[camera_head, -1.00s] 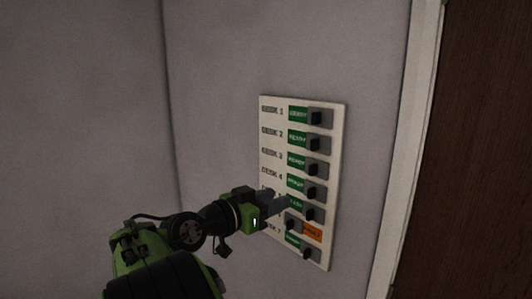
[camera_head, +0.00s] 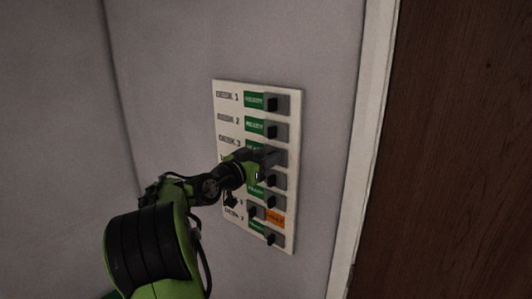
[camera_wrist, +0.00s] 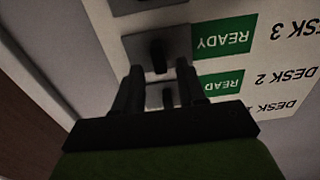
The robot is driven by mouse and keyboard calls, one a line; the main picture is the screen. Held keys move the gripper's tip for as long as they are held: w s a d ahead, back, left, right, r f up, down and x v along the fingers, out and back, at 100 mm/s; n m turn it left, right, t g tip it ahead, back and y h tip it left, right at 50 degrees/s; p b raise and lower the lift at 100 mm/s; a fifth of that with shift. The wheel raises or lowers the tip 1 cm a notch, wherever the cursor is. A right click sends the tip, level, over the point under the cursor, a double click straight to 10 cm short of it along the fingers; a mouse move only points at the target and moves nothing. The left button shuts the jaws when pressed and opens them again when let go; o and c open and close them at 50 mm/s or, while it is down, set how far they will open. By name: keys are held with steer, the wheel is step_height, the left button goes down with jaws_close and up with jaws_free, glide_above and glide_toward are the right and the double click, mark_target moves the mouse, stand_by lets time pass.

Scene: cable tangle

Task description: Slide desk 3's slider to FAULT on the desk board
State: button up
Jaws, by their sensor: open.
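The white desk board (camera_head: 226,110) hangs on the grey wall, with one slider row per desk. The desk 3 row shows a green READY label (camera_wrist: 224,36), and its dark slider knob (camera_wrist: 158,54) stands on a grey plate at the end beside that label.
The desk 1 knob (camera_head: 272,104) and desk 2 knob (camera_head: 271,132) sit at the right, with green READY showing. Lower down, one row shows an orange label (camera_head: 274,219) with its knob (camera_head: 252,212) at the left. A door frame (camera_head: 366,150) and brown door (camera_head: 450,150) stand right.

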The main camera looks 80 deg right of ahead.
steer(key=shift+d, duration=0.35)
steer(key=shift+c, duration=0.3)
jaws_close()
